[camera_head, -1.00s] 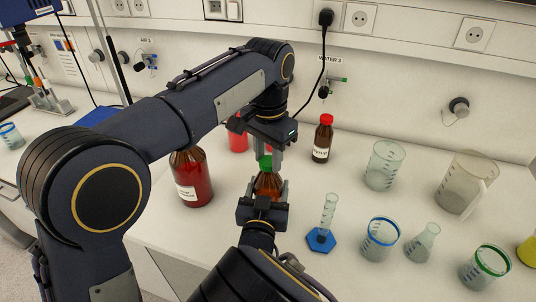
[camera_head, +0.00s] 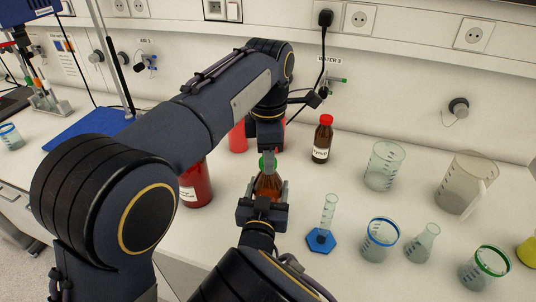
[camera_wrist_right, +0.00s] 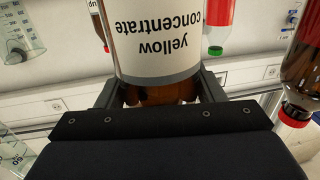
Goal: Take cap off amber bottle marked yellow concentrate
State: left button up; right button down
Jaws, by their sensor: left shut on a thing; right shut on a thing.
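The amber bottle (camera_head: 267,187) stands upright in the head view. In the right wrist view its white label (camera_wrist_right: 155,40) reads "yellow concentrate" upside down. My right gripper (camera_head: 264,196) is shut on the bottle's body, with one finger on each side of it in the right wrist view (camera_wrist_right: 155,88). My left gripper (camera_head: 268,160) points down from above and is shut on the green cap (camera_head: 262,164). The fingers hide part of the cap. I cannot tell whether the cap still touches the bottle neck.
A larger bottle of red liquid (camera_head: 196,184) stands close on the left. A red container (camera_head: 237,137) and a small dark bottle with a red cap (camera_head: 322,140) stand behind. A cylinder on a blue base (camera_head: 320,239) and several beakers occupy the right.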

pick_arm(q)
jog(key=shift+r, duration=0.3)
dwell(0.5)
jog(key=shift+r, duration=0.8)
jog(key=shift+r, duration=0.1)
jog(key=shift+r, duration=1.95)
pick_arm(e)
jog(key=shift+c, duration=1.4)
grip_release()
